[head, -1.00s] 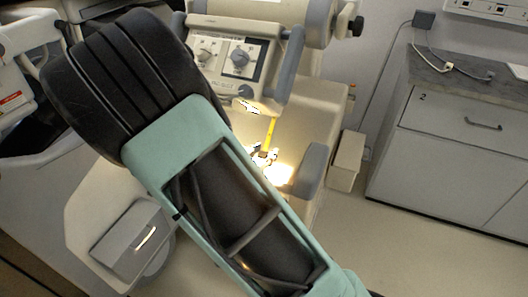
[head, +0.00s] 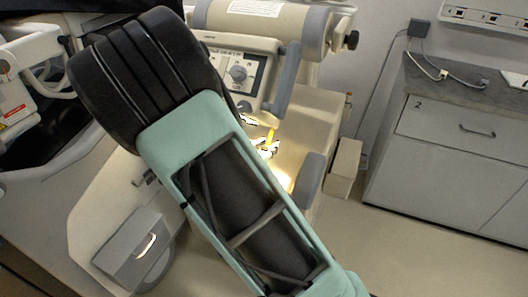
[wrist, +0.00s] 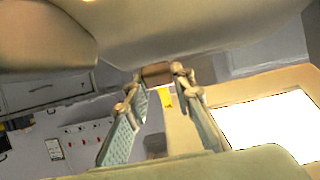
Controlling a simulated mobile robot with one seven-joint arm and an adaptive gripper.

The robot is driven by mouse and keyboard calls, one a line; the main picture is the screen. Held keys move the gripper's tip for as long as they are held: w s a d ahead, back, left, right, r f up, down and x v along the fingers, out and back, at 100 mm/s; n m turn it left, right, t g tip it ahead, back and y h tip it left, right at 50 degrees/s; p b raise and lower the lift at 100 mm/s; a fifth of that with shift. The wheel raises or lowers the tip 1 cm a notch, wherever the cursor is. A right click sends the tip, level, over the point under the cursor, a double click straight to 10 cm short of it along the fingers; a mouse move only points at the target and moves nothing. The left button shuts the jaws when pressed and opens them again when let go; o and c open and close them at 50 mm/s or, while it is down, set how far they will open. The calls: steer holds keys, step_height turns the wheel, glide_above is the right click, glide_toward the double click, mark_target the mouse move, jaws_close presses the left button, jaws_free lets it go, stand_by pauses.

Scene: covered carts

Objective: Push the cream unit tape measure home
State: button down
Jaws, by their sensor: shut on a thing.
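The cream unit (head: 322,108) stands in the middle of the head view, with a dial panel (head: 238,72) on its front. A short yellow tape (head: 270,135) shows below the panel and runs down to my gripper (head: 268,148), which is small and brightly lit there. In the wrist view my gripper (wrist: 157,75) is shut on a small brown end piece (wrist: 157,71), held between its two fingertips. A bit of yellow tape (wrist: 166,98) shows just beyond it. The place where the tape enters the unit is not clear in either view.
A grey padded handle (head: 309,180) stands to the right of my gripper. A grey side bar (head: 286,80) is above it. A cream box (head: 344,168) and drawer cabinets (head: 450,150) are farther right. Open floor (head: 400,240) lies in front of the cabinets.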

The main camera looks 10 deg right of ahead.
steer(key=c, duration=1.6)
jaws_free()
steer(key=shift+v, duration=6.05)
steer(key=shift+c, duration=0.7)
